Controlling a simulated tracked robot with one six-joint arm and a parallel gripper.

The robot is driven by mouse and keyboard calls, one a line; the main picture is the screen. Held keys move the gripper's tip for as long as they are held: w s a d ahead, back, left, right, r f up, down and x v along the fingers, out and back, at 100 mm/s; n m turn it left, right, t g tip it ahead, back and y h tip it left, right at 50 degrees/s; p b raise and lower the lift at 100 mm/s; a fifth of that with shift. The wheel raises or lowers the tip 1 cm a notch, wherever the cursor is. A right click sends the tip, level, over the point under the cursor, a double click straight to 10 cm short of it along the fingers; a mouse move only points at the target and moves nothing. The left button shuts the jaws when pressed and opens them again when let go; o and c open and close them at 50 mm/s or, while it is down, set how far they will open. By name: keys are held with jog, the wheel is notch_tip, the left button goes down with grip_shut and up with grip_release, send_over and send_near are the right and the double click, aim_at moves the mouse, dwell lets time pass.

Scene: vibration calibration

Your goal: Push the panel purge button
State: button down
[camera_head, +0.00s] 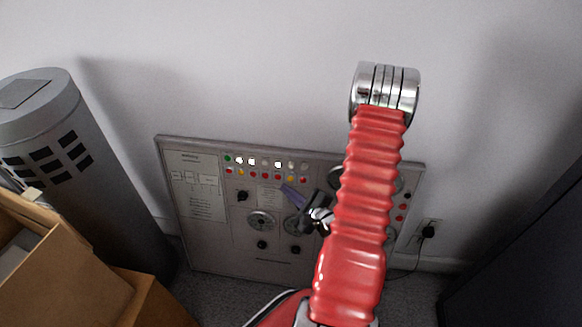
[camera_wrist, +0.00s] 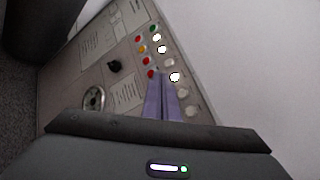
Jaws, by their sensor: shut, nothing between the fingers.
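The grey control panel (camera_head: 190,240) stands against the wall, and it also fills the middle of the wrist view (camera_wrist: 85,60). Two rows of small round buttons or lamps run along its top. They include a green one (camera_head: 227,158), lit white ones (camera_head: 278,165) and red ones (camera_head: 265,175). No label is legible, so I cannot tell which one is the purge button. My gripper (camera_head: 286,188) is shut and empty, with its purplish fingers in front of the panel just below the rows. In the wrist view its fingertips (camera_wrist: 164,74) overlap the rows beside a lit white button (camera_wrist: 174,77). I cannot tell whether they touch.
Cardboard boxes (camera_head: 75,270) and a grey cylinder (camera_head: 75,175) stand at the left. A dark cabinet (camera_head: 525,255) stands at the right. A plug and cable (camera_head: 428,231) are on the wall right of the panel. Knobs and gauges (camera_head: 262,220) sit lower on the panel.

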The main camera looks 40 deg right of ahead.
jog(key=shift+w+d, duration=0.1)
jog(key=shift+w, duration=0.05)
jog(key=w+d+f, duration=0.1)
jog(key=w+d, duration=0.4)
jog(key=d, duration=0.1)
jog(key=shift+d+f, duration=0.3)
jog(key=shift+f, duration=0.05)
dwell(0.3)
jog(key=shift+w+d, duration=0.1)
dwell(1.9)
jog(key=shift+w+d, duration=0.15)
jog(key=shift+d, duration=0.05)
jog(key=shift+w+d+f, duration=0.1)
jog(key=shift+w+d, duration=0.15)
jog(key=shift+d, duration=0.1)
dwell(1.0)
jog(key=shift+s+a, duration=0.1)
jog(key=shift+a, duration=0.05)
jog(key=shift+s+a, duration=0.4)
jog(key=shift+a, duration=0.1)
jog(key=shift+a, duration=0.1)
dwell(0.4)
jog(key=shift+s+a+r, duration=0.35)
jog(key=shift+s+a, duration=0.4)
jog(key=shift+a, duration=0.2)
jog(key=shift+s+a+r, duration=0.3)
jog(key=shift+s+a, duration=0.45)
jog(key=shift+a, duration=0.15)
